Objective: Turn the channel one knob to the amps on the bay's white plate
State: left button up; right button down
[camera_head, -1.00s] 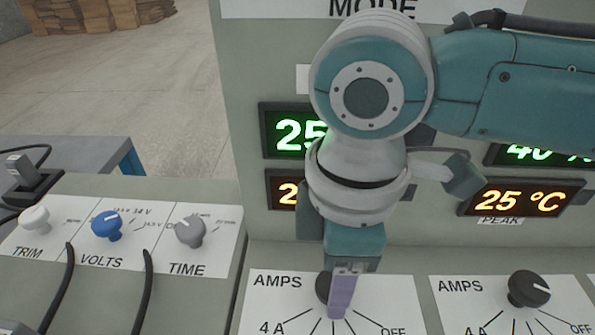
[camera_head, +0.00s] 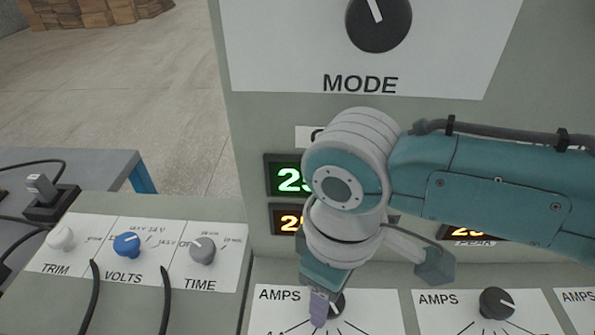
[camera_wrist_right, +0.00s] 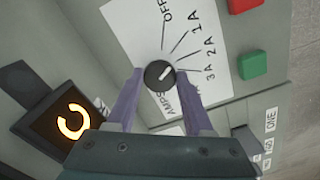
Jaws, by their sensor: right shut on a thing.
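The black AMPS knob on the left AMPS panel (camera_head: 380,300) shows beside my right gripper (camera_head: 319,308) at the bottom of the head view. In the right wrist view the knob (camera_wrist_right: 159,75) sits between the two purple fingers of my right gripper (camera_wrist_right: 154,78), which is shut on it. Its white pointer line slants toward the 1 A and 2 A side of the scale (camera_wrist_right: 190,45); I cannot tell which mark exactly. The scale reads OFF, 1A, 2A, 3A there. I cannot read a white plate giving an amps figure. My left gripper is not in view.
A second AMPS knob (camera_head: 496,303) stands to the right. A large MODE knob (camera_head: 378,20) is above. TRIM (camera_head: 61,239), VOLTS (camera_head: 127,245) and TIME (camera_head: 202,250) knobs are at left. Red (camera_wrist_right: 245,4) and green (camera_wrist_right: 252,65) buttons lie beside the scale. Black cables (camera_head: 165,300) run at left.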

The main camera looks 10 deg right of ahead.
jog(key=m+p, duration=0.2)
jog(key=m, duration=0.1)
jog(key=shift+a+r, duration=0.1)
jog(key=shift+r, duration=0.15)
jog(key=m+p, duration=0.2)
jog(key=m, duration=0.1)
jog(key=shift+f+m, duration=0.1)
jog(key=shift+m, duration=0.2)
jog(key=m+p, duration=0.1)
jog(key=m, duration=0.2)
jog(key=shift+m, duration=0.4)
jog(key=shift+f+m, duration=0.1)
jog(key=shift+m, duration=0.5)
jog(key=shift+p, duration=0.3)
jog(key=shift+c, duration=1.4)
grip_release()
notch_tip(320, 180, up, 10)
jog(key=p, duration=0.5)
